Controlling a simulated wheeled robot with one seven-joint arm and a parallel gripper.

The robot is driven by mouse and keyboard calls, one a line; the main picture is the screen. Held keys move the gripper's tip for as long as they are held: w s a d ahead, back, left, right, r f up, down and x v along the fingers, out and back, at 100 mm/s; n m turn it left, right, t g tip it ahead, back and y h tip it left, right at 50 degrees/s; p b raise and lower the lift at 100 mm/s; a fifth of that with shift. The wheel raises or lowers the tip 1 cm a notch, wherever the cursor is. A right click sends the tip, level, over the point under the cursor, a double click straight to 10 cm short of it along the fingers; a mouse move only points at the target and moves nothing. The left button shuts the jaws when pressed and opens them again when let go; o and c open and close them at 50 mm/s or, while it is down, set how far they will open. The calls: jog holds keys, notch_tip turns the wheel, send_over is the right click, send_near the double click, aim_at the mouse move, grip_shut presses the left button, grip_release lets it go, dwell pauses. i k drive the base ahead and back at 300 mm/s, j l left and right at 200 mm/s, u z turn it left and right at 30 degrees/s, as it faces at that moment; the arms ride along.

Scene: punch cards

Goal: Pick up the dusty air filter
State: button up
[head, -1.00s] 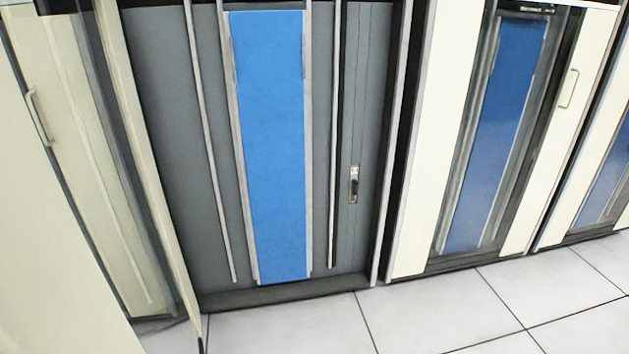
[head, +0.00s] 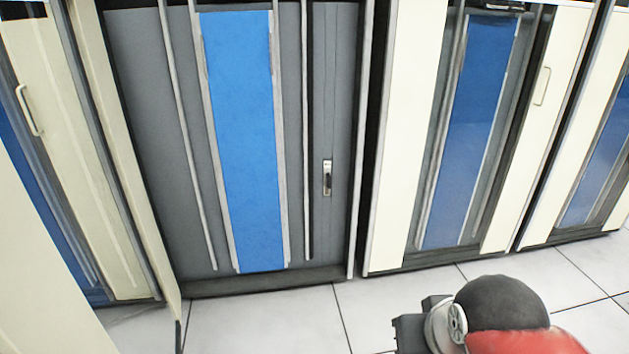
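No dusty air filter can be made out in the head view. Part of my own arm, with a black rounded joint and a red link, shows at the bottom right. The dark grey blocks at its left end look like my gripper (head: 412,328), partly cut off by the lower edge. I cannot tell whether its fingers are open or shut, and nothing is seen held in it.
A grey cabinet front with a bright blue panel (head: 243,140) and a small latch (head: 327,178) stands ahead. A cream cabinet with a darker blue panel (head: 468,130) is to its right. A cream panel (head: 45,255) is close at left. The tiled floor (head: 265,325) in front is clear.

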aim_at(328, 163)
jog(key=i+l+u, duration=0.3)
jog(key=i+z, duration=0.25)
jog(key=i, duration=0.15)
jog(key=i+j+z, duration=0.25)
jog(key=i+l, duration=0.05)
jog(key=i, duration=0.05)
